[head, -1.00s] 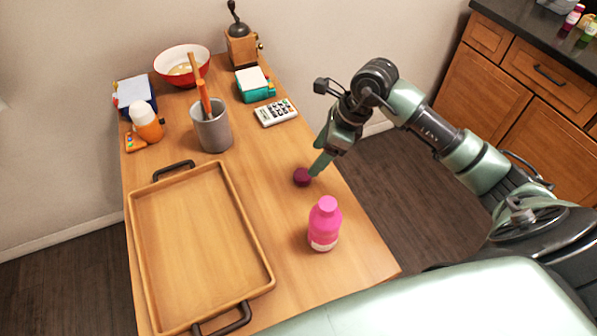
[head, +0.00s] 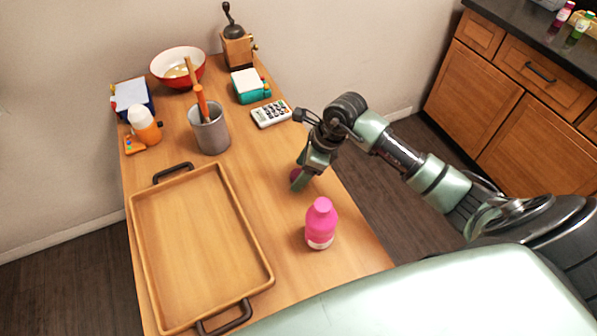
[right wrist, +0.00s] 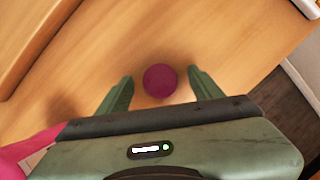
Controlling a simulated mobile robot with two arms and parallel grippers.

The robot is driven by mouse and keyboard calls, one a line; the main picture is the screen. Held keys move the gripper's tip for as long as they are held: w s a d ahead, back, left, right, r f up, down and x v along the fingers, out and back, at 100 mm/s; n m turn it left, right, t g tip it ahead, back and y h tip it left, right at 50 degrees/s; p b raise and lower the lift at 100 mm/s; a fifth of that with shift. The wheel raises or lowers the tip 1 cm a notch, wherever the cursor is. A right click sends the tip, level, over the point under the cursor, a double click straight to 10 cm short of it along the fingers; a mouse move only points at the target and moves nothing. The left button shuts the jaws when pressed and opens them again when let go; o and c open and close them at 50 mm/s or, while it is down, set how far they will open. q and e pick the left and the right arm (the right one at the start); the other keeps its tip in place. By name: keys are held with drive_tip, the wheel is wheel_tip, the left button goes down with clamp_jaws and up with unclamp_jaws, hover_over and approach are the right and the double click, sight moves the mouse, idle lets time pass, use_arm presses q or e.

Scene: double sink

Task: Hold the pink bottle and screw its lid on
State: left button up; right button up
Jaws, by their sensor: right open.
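The pink bottle (head: 321,224) stands upright near the right edge of the table; part of it also shows at the lower left of the right wrist view (right wrist: 28,150). A dark magenta round lid (right wrist: 160,80) lies on the table, apart from the bottle. In the head view the lid (head: 295,174) is mostly hidden behind my gripper. My right gripper (head: 299,178) is open over the lid. In the right wrist view its two green fingers (right wrist: 160,85) are on either side of the lid, with gaps on both sides. My left gripper is not in view.
A wooden tray (head: 133,225) with dark handles fills the left of the table. The table between tray and bottle is clear.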

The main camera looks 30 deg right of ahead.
drive_tip(key=shift+f, duration=0.35)
drive_tip(key=c, duration=1.4)
wheel_tip(320, 180, up, 20)
drive_tip(key=b, duration=0.3)
drive_tip(key=shift+b, duration=0.4)
drive_tip(key=shift+a, duration=0.1)
